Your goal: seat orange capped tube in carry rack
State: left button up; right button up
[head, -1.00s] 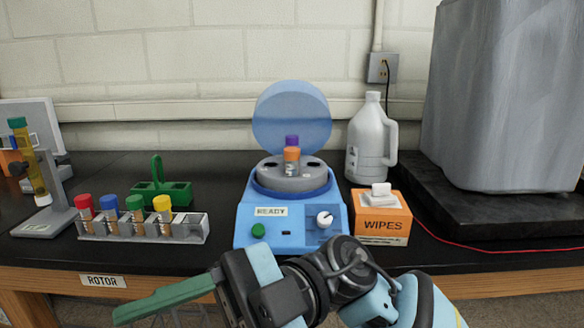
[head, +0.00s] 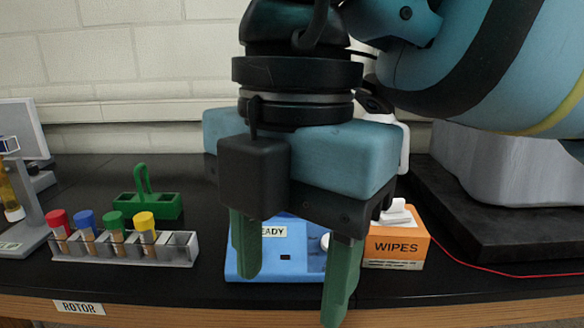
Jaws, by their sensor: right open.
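The green carry rack (head: 165,208) with its upright handle stands on the bench left of centre and looks empty. My right gripper (head: 293,285) hangs in front of the blue centrifuge (head: 283,262), its two green fingers pointing down, apart, with nothing seen between them. The gripper and arm cover the centrifuge's rotor and lid, so the orange capped tube is hidden now; a second ago it showed in the rotor beside a purple capped one. My left gripper is out of view.
A grey rack (head: 180,249) holds red, blue, green and yellow capped tubes at front left. A wipes box (head: 396,246) stands right of the centrifuge, with a white jug (head: 404,148) partly hidden behind. A red cord (head: 480,267) runs along the right.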

aim_at(163, 206)
jog(key=i, duration=1.2)
